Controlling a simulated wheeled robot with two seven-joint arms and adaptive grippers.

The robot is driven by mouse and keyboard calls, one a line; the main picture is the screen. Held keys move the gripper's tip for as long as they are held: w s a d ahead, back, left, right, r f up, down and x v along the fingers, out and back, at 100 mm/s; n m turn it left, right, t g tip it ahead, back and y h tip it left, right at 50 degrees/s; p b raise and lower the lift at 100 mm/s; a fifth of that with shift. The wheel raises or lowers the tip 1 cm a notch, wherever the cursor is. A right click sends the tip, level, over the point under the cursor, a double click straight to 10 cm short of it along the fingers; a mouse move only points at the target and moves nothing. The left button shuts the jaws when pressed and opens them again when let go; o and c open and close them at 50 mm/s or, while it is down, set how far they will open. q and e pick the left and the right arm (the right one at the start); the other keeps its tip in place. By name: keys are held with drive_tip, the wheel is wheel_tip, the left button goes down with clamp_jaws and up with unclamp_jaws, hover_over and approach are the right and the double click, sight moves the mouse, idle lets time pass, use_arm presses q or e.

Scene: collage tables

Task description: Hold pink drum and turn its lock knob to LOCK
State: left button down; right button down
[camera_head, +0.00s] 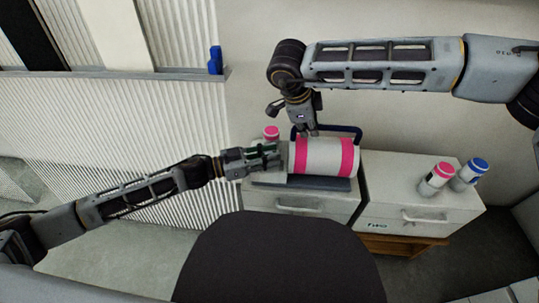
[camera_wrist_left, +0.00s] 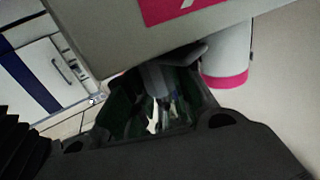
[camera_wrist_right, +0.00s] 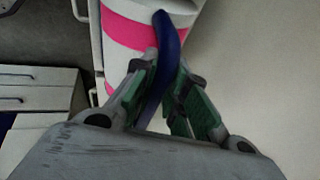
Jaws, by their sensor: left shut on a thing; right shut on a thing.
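The pink drum (camera_head: 325,157), white with pink bands, lies on its side on a dark base on a cabinet. A dark blue handle (camera_head: 350,131) arches over its top. My right gripper (camera_head: 306,130) comes from above and is shut on the handle; the right wrist view shows the blue bar (camera_wrist_right: 166,50) between its green-padded fingers. My left gripper (camera_head: 277,157) is at the drum's left end, shut on what looks like the grey lock knob (camera_wrist_left: 155,78). The fingers mostly hide the knob, so its setting cannot be read. A pink label with a partial white mark shows nearby in the left wrist view.
A pink-capped bottle (camera_head: 271,132) stands just behind my left gripper. A small blue object (camera_head: 215,60) sits on a ledge at the back left.

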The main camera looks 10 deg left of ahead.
use_arm(q)
drive_tip(key=shift+d+m+g+h, duration=0.1)
drive_tip(key=shift+m+g+h, duration=0.6)
drive_tip(key=shift+m+g, duration=2)
drive_tip(key=shift+g, duration=1.5)
drive_tip(key=shift+m+g, duration=0.4)
drive_tip(key=shift+g, duration=0.2)
drive_tip(key=c, duration=1.2)
unclamp_jaws()
drive_tip(key=shift+a, duration=0.25)
drive_tip(key=a, duration=0.7)
drive_tip(key=shift+w+a, duration=0.15)
drive_tip(key=shift+w, duration=0.3)
